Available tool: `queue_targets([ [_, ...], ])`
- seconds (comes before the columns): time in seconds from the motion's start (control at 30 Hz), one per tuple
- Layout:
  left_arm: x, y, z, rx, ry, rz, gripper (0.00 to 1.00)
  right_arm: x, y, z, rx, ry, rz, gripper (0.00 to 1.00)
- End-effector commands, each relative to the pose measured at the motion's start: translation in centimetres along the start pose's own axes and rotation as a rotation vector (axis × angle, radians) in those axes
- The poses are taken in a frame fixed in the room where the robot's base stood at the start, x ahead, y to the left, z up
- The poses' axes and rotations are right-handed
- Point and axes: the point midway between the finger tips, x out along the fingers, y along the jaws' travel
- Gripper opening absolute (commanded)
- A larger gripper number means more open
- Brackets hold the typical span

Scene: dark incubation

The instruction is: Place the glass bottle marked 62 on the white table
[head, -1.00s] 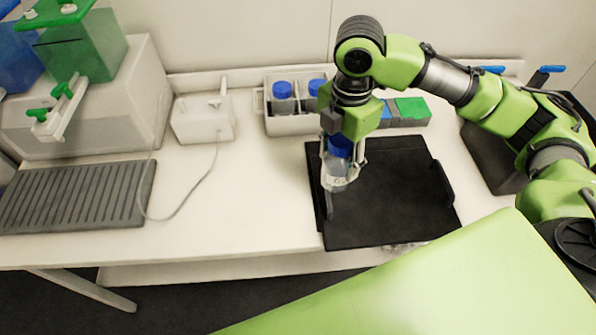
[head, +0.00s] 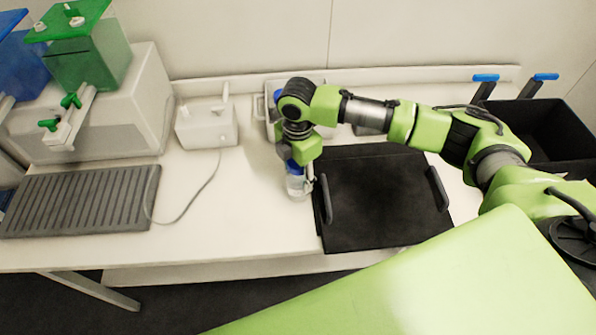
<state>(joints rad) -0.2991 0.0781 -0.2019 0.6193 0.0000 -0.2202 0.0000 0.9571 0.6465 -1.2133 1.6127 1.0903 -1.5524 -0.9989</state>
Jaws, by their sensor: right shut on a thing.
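My right gripper (head: 304,181) is shut on a glass bottle (head: 295,186) with a blue cap. The bottle is upright at the left edge of the black tray, over the white table (head: 240,225). I cannot tell whether its base touches the table. Its marking is too small to read. My left gripper is not in view.
A black tray (head: 385,225) with raised handles lies right of the bottle. A white rack (head: 271,128) behind is mostly hidden by my arm. A small white device (head: 205,125) with a cable and a ridged grey mat (head: 80,200) are left. A black crate (head: 545,130) stands right.

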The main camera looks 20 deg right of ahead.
Motion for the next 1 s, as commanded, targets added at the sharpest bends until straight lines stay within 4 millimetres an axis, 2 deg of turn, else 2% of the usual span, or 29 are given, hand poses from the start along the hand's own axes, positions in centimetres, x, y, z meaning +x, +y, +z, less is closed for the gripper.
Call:
queue_targets([
  [0.27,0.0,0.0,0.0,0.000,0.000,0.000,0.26,0.1,0.1,0.0,0.000,0.001,0.002,0.15],
  [0.3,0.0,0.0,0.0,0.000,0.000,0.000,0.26,0.3,0.0,0.0,0.000,0.000,0.000,0.48],
  [0.37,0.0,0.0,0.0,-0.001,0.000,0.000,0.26,0.2,0.0,0.0,0.000,0.000,0.001,0.62],
  [0.77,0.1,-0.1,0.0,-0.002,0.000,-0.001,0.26,-0.1,0.1,0.0,0.000,0.000,0.003,0.62],
  [0.87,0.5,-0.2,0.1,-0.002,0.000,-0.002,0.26,-1.2,0.1,0.1,0.000,0.000,0.005,0.62],
  [1.0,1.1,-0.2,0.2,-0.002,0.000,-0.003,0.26,-3.9,0.2,0.1,0.000,0.000,0.007,0.62],
])
